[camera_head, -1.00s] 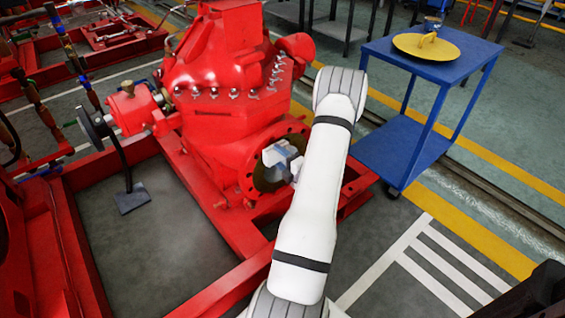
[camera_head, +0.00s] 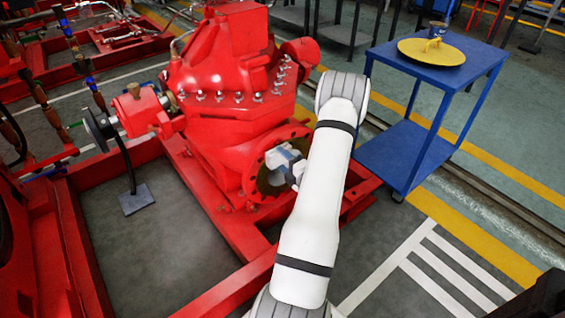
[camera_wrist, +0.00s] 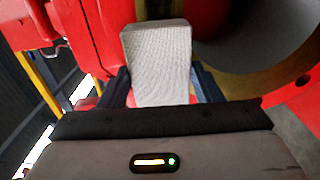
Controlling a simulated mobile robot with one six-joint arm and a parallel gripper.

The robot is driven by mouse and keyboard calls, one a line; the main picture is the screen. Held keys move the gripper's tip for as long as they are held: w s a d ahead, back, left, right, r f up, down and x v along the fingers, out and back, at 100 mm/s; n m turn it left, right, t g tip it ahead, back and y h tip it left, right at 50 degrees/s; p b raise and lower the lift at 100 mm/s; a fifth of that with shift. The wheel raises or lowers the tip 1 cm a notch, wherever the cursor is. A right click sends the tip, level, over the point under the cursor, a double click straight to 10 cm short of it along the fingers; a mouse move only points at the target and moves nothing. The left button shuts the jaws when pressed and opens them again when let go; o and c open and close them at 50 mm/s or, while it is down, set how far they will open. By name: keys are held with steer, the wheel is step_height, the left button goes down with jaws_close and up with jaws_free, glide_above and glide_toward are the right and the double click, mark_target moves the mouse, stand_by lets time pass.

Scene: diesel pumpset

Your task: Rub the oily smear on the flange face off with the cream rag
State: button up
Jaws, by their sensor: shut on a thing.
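The pump's flange (camera_head: 272,184) is on the front of the red casing, with a brownish face around a dark bore. My gripper (camera_head: 288,163) is right in front of it and covers part of the face. In the wrist view my gripper (camera_wrist: 161,78) is shut on the cream rag (camera_wrist: 157,58), a pale, ribbed pad between two dark fingers. The rag's far edge lies over or against the flange face (camera_wrist: 250,92); I cannot tell if it touches. A dark patch (camera_wrist: 160,8) just beyond the rag may be the oily smear; the rag hides what lies under it.
The red pump casing (camera_head: 228,110) stands behind and around the flange, on a red base frame (camera_head: 205,222). A blue cart (camera_head: 393,55) with a yellow plate (camera_head: 428,53) stands to the right. The grey floor between frame and cart is partly clear.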

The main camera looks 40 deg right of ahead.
steer(key=shift+w, duration=0.6)
steer(key=shift+d, duration=0.2)
steer(key=shift+s+d, duration=0.2)
steer(key=shift+d, duration=1.25)
steer(key=shift+d+p, duration=0.15)
steer(key=shift+p, duration=0.15)
steer(key=shift+s+d, duration=0.2)
steer(key=shift+d, duration=1.3)
steer(key=shift+s+d, duration=0.2)
steer(key=shift+d, duration=1.4)
